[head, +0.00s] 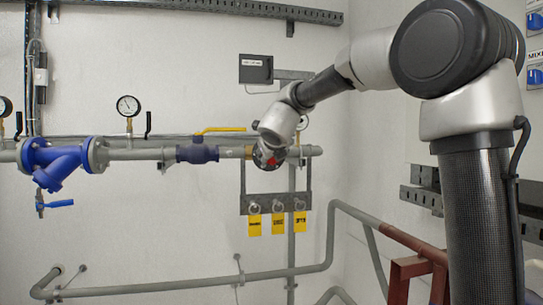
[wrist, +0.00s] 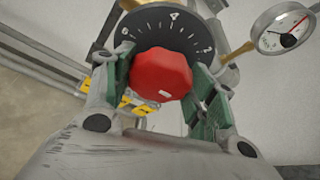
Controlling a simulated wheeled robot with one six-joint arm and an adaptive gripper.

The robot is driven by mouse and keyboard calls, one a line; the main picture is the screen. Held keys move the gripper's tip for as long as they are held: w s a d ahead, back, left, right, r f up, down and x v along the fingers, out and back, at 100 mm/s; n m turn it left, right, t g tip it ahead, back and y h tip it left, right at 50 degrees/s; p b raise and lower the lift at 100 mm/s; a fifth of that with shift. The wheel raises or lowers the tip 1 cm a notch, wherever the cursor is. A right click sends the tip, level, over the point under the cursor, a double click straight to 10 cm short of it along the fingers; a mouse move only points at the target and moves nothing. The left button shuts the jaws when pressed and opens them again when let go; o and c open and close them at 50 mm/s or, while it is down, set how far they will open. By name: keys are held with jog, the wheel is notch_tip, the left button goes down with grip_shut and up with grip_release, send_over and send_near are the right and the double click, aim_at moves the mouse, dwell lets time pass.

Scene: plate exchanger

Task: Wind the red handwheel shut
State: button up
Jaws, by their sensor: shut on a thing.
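The red handwheel (wrist: 160,72) is a lobed red knob in the middle of the wrist view. A small white mark shows on its lower face. Behind it is a dark round dial (wrist: 150,22) with white numbers, among them 4 and 2. My gripper (wrist: 158,82) has one green-padded finger on each side of the handwheel and is shut on it. In the head view my gripper (head: 268,155) is at the pipe's right end, and only a little red of the handwheel (head: 272,163) shows past it.
A pressure gauge (wrist: 287,27) is close to the right of the dial. A yellow-levered valve (head: 198,152) and a blue strainer (head: 62,160) sit on the same pipe to the left. Yellow tags (head: 277,223) hang below. A lower pipe (head: 180,284) runs along the wall.

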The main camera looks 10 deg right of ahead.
jog(key=shift+f+m, duration=0.2)
jog(key=shift+m, duration=0.1)
dwell(0.4)
jog(key=o, duration=1)
jog(key=shift+r, duration=0.1)
jog(key=shift+s+r, duration=0.1)
jog(key=v, duration=1.1)
jog(key=shift+s+r, duration=0.15)
jog(key=shift+s, duration=0.2)
jog(key=shift+d, duration=0.1)
